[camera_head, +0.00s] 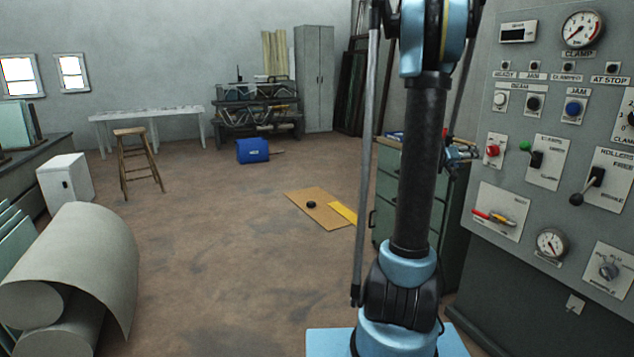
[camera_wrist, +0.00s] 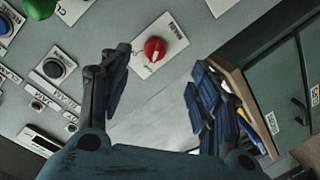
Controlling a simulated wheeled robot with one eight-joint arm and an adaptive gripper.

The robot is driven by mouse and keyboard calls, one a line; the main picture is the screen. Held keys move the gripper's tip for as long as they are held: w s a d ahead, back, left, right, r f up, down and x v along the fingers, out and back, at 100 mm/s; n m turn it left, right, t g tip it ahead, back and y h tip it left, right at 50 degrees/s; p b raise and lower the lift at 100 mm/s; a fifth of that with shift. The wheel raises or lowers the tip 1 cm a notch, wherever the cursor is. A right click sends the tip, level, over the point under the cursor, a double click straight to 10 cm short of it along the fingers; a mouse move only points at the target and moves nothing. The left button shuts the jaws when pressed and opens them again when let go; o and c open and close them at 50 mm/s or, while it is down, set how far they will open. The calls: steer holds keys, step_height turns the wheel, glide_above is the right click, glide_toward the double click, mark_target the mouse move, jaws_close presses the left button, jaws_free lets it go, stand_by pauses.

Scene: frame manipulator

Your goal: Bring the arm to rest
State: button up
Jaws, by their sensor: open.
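My gripper (camera_wrist: 160,85) is open and empty, its two dark fingers spread apart in the wrist view. It is in front of the grey control panel (camera_wrist: 165,105), with a red knob (camera_wrist: 154,49) on a white plate showing between and beyond the fingertips. In the head view my gripper (camera_head: 461,155) shows small beside the panel's left edge, just left of the red knob (camera_head: 492,151). My arm stands upright in front of the camera and hides part of the gripper's side. I cannot tell the exact gap between fingers and knob.
The panel (camera_head: 545,65) carries several gauges, buttons and levers on the right. A green cabinet (camera_head: 386,190) stands behind my arm and close to the gripper's right in the wrist view. A wooden stool (camera_head: 137,160) and paper rolls (camera_head: 95,255) are left.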

steer(key=s+a+f+n+g+y, duration=0.1)
steer(key=s+a+f+y, duration=0.4)
steer(key=s+a, duration=0.6)
steer(key=s+a+f+n+g+y, duration=0.2)
steer(key=s+a+f+y, duration=0.3)
steer(key=s+a, duration=0.6)
steer(key=s+a+f+n+g+y, duration=0.1)
steer(key=s+a+f+n+y, duration=0.1)
steer(key=s+a+f+y, duration=0.3)
steer(key=s+a+f, duration=0.3)
steer(key=s+a, duration=0.4)
steer(key=a, duration=0.4)
steer(key=shift+a+f+n, duration=0.15)
steer(key=shift+f+n, duration=0.2)
steer(key=shift+n, duration=0.05)
